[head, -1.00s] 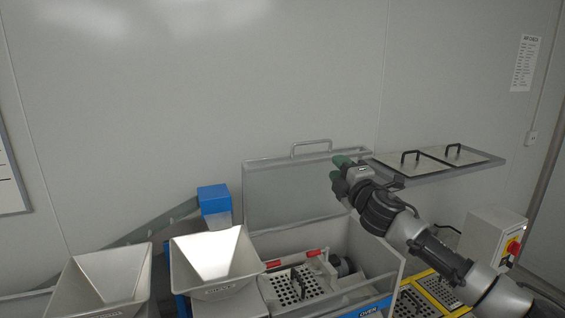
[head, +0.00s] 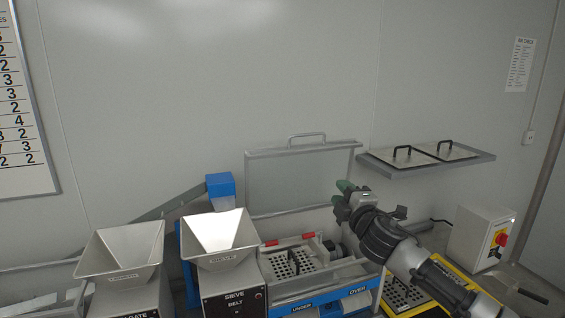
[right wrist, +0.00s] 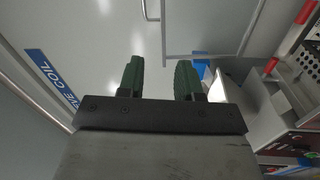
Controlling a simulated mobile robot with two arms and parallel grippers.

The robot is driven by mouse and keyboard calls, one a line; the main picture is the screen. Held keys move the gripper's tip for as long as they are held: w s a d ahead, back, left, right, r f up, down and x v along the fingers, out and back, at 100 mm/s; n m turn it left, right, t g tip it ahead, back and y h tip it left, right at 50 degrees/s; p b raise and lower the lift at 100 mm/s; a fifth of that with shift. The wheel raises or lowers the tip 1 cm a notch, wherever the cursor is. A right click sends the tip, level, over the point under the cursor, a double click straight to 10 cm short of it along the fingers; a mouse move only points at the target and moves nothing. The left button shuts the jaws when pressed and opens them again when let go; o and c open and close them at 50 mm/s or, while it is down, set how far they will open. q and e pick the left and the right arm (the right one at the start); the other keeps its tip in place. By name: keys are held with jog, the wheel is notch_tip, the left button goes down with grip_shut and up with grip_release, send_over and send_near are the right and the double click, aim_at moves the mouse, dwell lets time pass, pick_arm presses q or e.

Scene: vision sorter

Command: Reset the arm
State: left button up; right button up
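My right arm reaches in from the lower right in the head view. My right gripper (head: 346,192) is raised in front of the right edge of the machine's open lid (head: 300,175). Its two green fingers stand apart with nothing between them, as the right wrist view also shows (right wrist: 160,78). My left arm and gripper are not in view.
Two metal hoppers (head: 120,250) (head: 220,240), one marked SIEVE, stand at left. A perforated plate (head: 287,263) lies in the open machine. A wall shelf (head: 480,158) holds two handled plates. A control box (head: 484,238) with a red button stands right.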

jog(key=s+a+f+m+g+h, duration=0.2)
jog(key=s+f+m+g+h, duration=0.3)
jog(key=s+f+m, duration=1.1)
jog(key=s+d+f+m+g, duration=0.1)
jog(key=s+d+f+g, duration=0.3)
jog(key=s, duration=0.7)
jog(key=s+d+f+g, duration=0.25)
jog(key=s+f, duration=0.35)
jog(key=s, duration=0.5)
jog(key=s+d+f+m+g, duration=0.15)
jog(key=s+f+g, duration=0.3)
jog(key=s, duration=0.65)
jog(key=s+d+f+b+x, duration=0.1)
jog(key=s+x, duration=0.2)
jog(key=x, duration=1)
jog(key=s+b+x, duration=0.1)
jog(key=s+x, duration=0.2)
jog(key=x, duration=1.1)
jog(key=s+d+f+b, duration=0.1)
jog(key=s+d+f, duration=0.1)
jog(key=s+f, duration=0.6)
jog(key=s+d+f+n+g+b, duration=0.1)
jog(key=s+f, duration=0.7)
jog(key=f, duration=0.3)
jog(key=shift+d+f+g+h, duration=0.2)
jog(key=shift+d+g+h, duration=0.1)
jog(key=shift+d, duration=0.1)
